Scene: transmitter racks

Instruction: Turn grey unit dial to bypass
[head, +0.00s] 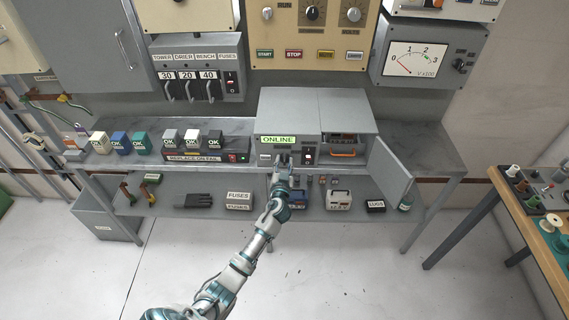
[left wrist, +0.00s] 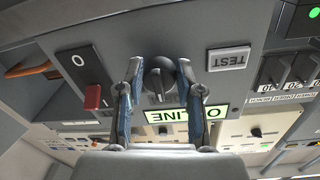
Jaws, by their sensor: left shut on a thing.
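The grey unit (head: 287,115) stands on the bench, with a lit green ONLINE sign (head: 277,140) on its front. Its dark round dial (left wrist: 158,78) shows in the left wrist view, which sees the panel upside down. The dial's raised grip lies roughly in line with the fingers, with one end towards the ONLINE sign (left wrist: 180,114). My left gripper (left wrist: 159,72) is shut on the dial, one finger at each side. In the head view my left gripper (head: 282,160) covers most of the dial. The bypass marking is not readable. My right gripper is not in view.
A red rocker switch (left wrist: 92,95) sits on the panel close beside one finger. A TEST button (left wrist: 228,59) is on the other side. An open grey door (head: 390,172) sticks out at the unit's right. A wooden table (head: 535,225) stands at the right.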

